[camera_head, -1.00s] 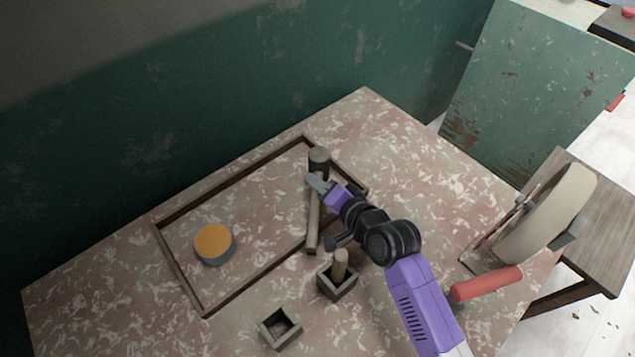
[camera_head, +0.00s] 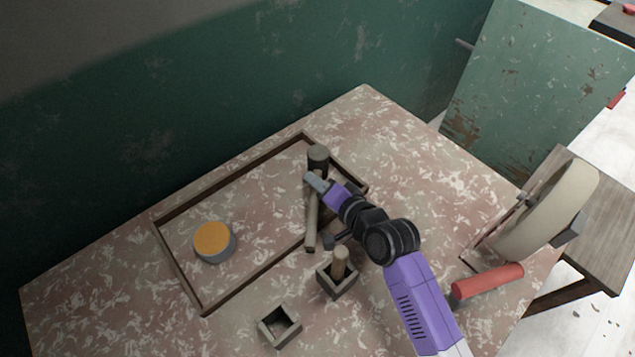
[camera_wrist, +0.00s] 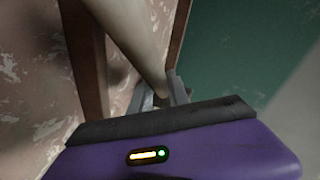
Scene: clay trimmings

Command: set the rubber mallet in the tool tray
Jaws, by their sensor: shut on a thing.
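The rubber mallet (camera_head: 312,222) has a dark cylindrical head and a pale wooden handle. My gripper (camera_head: 312,181) is shut on its handle, just below the head. The mallet is over the right end of the tool tray (camera_head: 183,273), a wide shallow tray with a dark wooden rim. The handle's free end reaches across the tray's near rim. I cannot tell whether the mallet touches the tray floor. In the wrist view the pale handle (camera_wrist: 128,30) runs down between the fingers, with the tray rim (camera_wrist: 85,60) behind it.
A round orange-topped tin (camera_head: 213,240) is in the tray's left part. In front of the tray stand an empty square box (camera_head: 279,327) and a similar box holding a wooden peg (camera_head: 338,278). A red cylinder (camera_head: 488,281) and a large pale wheel (camera_head: 545,210) are at the right.

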